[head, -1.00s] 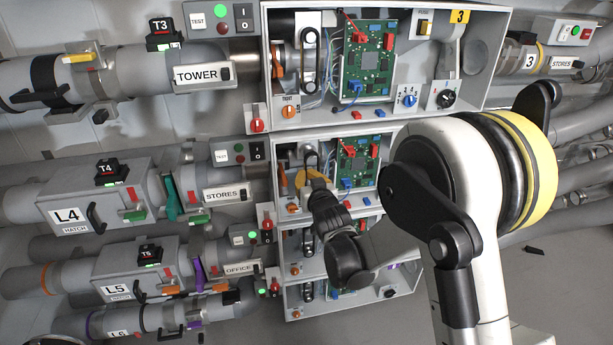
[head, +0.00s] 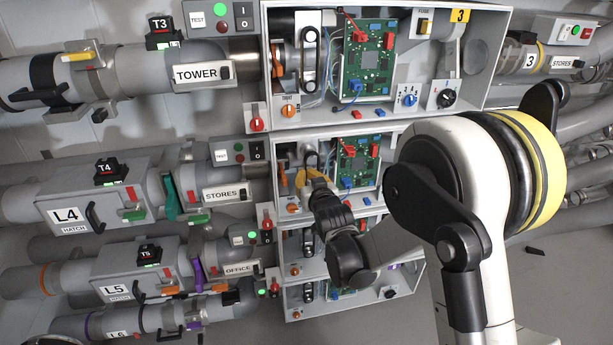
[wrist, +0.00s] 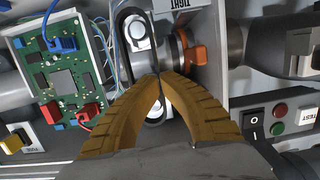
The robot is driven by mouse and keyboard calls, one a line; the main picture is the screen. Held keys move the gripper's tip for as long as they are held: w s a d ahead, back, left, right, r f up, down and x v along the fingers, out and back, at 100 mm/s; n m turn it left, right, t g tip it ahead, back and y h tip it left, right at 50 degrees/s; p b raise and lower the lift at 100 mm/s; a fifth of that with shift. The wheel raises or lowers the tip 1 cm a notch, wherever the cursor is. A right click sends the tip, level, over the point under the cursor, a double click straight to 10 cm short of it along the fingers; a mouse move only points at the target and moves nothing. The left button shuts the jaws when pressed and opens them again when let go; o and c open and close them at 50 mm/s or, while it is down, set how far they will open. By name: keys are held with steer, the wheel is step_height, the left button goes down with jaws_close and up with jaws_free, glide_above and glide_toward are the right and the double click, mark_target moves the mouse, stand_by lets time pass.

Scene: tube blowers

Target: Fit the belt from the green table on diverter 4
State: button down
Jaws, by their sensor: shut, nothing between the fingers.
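The diverter 4 box (head: 383,160) is open in the head view, in the row of the L4 hatch. Inside it a black belt (head: 306,156) shows as an upright loop just above my gripper (head: 303,180). In the wrist view the belt (wrist: 119,45) runs around the upper pulley (wrist: 137,30) and down behind my fingers to the lower pulley (wrist: 156,108). My gripper (wrist: 157,78) has its brown ribbed fingers shut, tips together and empty, in front of the loop between the pulleys. The fingers hide part of the belt, so its seating at the lower pulley is unclear. The green table is out of view.
Beside the pulleys are an orange lever (wrist: 194,57) and a green circuit board (wrist: 62,80) with loose wires. The box wall (wrist: 240,50) stands close beside my fingers. Box 3 (head: 390,122) is above, with further boxes below. Open floor (head: 560,290) lies at the lower right.

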steer(key=shift+r+x, duration=0.15)
steer(key=shift+x, duration=0.7)
steer(key=shift+r+x, duration=0.15)
steer(key=shift+x, duration=0.7)
steer(key=c, duration=1.5)
jaws_free()
steer(key=shift+c, duration=0.2)
steer(key=shift+s, duration=0.1)
steer(key=v, duration=1.2)
steer(key=shift+d+r, duration=0.1)
steer(key=shift+d, duration=0.05)
